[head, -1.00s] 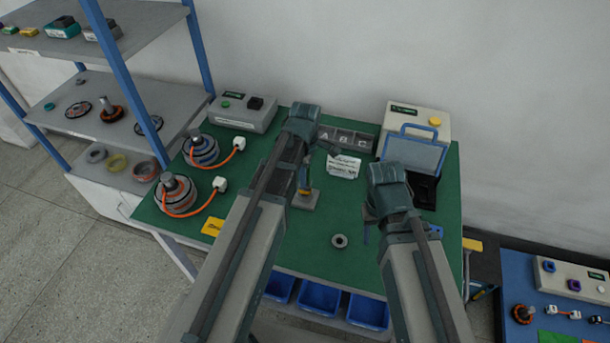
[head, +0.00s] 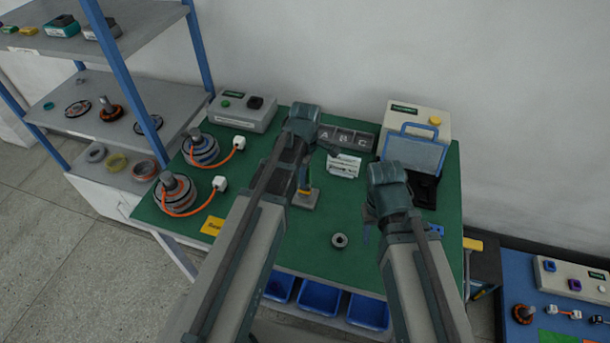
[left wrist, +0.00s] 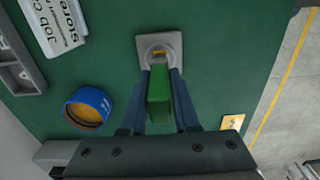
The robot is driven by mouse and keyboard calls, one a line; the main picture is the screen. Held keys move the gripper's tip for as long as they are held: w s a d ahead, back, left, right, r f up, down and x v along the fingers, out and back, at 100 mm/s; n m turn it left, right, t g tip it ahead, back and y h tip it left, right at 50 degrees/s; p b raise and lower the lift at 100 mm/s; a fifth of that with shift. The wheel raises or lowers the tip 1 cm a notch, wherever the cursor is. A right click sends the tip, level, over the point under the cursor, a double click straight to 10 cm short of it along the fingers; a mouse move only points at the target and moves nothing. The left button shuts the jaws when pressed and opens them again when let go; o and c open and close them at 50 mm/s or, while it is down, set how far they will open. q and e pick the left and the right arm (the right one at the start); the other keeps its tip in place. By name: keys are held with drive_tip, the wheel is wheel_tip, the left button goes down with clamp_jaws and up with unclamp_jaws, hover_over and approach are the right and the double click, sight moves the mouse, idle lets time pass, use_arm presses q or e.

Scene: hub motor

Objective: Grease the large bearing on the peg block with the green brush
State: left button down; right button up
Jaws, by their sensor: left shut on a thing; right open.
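My left gripper (left wrist: 160,86) is shut on the green brush (left wrist: 159,100), which points at the peg block (left wrist: 144,42). The brush's yellowish tip is over or inside the grey ring of the large bearing (left wrist: 170,50) on the block. I cannot tell whether it touches. In the head view the peg block (head: 304,200) shows beside my left arm, which hides much of the brush and the bearing. A blue tub (left wrist: 75,97) with orange-yellow contents lies left of the brush in the left wrist view. My right gripper (head: 366,234) is open and empty over the table's right part.
A small grey bearing (head: 340,241) lies on the green table. A white card (head: 344,165) and a lettered tray (head: 345,138) are behind the peg block. Two motors (head: 176,190) with orange cables stand at left, and a machine with a blue-framed panel (head: 412,155) at back right.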

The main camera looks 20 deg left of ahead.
use_arm(q)
drive_tip(key=shift+f+b, duration=0.3)
drive_tip(key=shift+f, duration=0.05)
idle(0.3)
drive_tip(key=n, duration=0.4)
idle(0.4)
drive_tip(key=m, duration=0.8)
